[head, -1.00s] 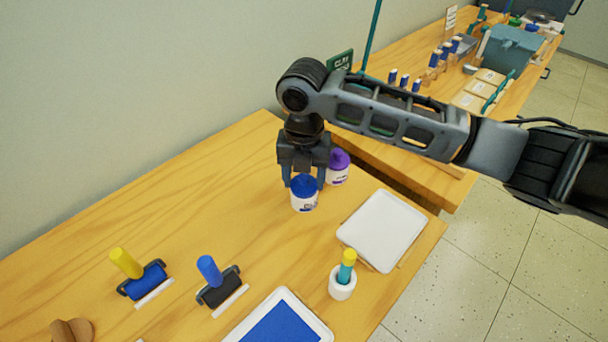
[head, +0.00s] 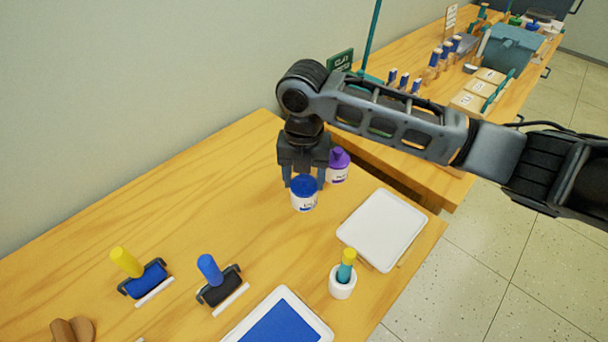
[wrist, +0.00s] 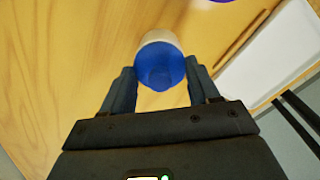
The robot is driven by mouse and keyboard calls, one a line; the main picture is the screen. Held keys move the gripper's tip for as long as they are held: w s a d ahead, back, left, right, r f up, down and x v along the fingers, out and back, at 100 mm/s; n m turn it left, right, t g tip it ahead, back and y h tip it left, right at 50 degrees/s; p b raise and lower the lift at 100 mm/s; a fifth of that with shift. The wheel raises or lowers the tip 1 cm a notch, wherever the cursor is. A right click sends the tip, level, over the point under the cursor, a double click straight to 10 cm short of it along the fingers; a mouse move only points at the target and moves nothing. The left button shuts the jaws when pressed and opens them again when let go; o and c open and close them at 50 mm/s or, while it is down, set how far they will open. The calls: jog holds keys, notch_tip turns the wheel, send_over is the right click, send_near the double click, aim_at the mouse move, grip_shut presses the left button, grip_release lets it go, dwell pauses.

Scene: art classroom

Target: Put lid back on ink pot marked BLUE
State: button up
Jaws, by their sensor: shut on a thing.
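The ink pot (head: 304,203) is a white jar with a dark label, upright on the near wooden table; the label's word is too small to read. The blue lid (head: 303,184) is at the pot's mouth and also shows in the wrist view (wrist: 160,66). My gripper (head: 304,181) points down from above, one finger on each side of the blue lid, and is shut on it. In the wrist view the fingertips (wrist: 160,76) flank the lid, with the white pot (wrist: 160,37) just beyond. I cannot tell if the lid is fully seated.
A purple-lidded pot (head: 338,166) stands close behind, to the right. A white tray (head: 381,231) and a white cup (head: 342,284) are to the right. Two rollers (head: 145,280) (head: 219,288) and a blue ink tray (head: 279,323) are in front. The table's left rear is clear.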

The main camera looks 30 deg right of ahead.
jog(key=o, duration=1.3)
jog(key=shift+r, duration=0.1)
jog(key=shift+r+p, duration=2.7)
jog(key=shift+r, duration=0.7)
grip_shut()
jog(key=shift+f+b, duration=1.4)
jog(key=shift+f, duration=0.65)
